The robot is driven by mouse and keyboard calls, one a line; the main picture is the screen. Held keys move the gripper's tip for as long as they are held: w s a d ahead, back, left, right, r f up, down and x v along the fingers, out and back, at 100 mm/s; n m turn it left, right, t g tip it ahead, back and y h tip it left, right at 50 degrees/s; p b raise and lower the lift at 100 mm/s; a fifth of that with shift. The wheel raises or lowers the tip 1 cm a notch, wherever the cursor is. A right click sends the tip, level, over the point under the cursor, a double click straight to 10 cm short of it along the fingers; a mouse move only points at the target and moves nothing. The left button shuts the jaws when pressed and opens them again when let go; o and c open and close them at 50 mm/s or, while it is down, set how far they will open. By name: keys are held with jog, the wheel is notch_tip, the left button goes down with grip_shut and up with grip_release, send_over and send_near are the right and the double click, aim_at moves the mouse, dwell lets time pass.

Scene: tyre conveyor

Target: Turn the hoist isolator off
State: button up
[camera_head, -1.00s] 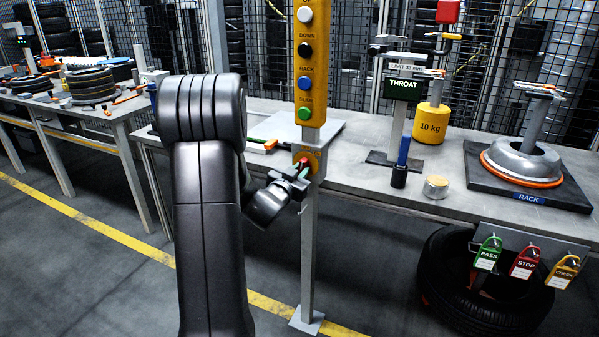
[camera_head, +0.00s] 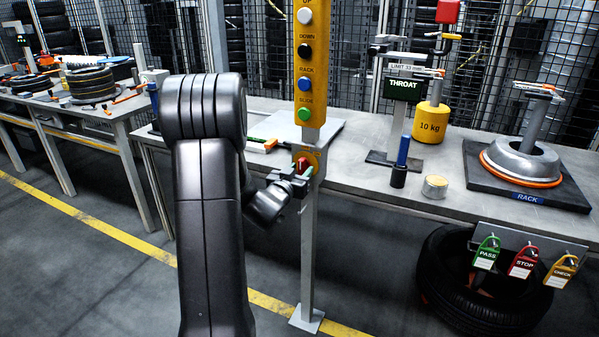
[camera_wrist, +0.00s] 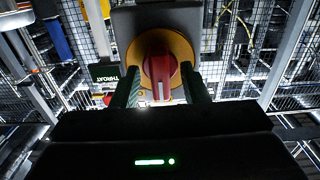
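The hoist isolator is a red rotary knob (camera_wrist: 160,73) on a round yellow plate (camera_wrist: 187,50), fixed to a dark box. In the wrist view the knob stands close to upright, with a white mark at its lower end. My gripper (camera_wrist: 163,92) is open, with one finger on each side of the knob and a visible gap to it. In the head view my gripper (camera_head: 299,182) is at the isolator's red knob (camera_head: 302,164) on the post, below the yellow button panel (camera_head: 306,62). The gripper partly hides the isolator there.
The post (camera_head: 308,250) stands in front of a grey bench (camera_head: 360,185). A blue-handled tool (camera_head: 402,160), a yellow 10 kg weight (camera_head: 431,122) and the rack fixture (camera_head: 525,165) are on the bench to the right. A tyre (camera_head: 470,300) lies beneath it.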

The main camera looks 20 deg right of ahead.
jog(key=v, duration=1.3)
jog(key=shift+s+a, duration=0.25)
jog(key=shift+s, duration=0.05)
jog(key=x, duration=1.3)
jog(key=shift+w+d, duration=0.3)
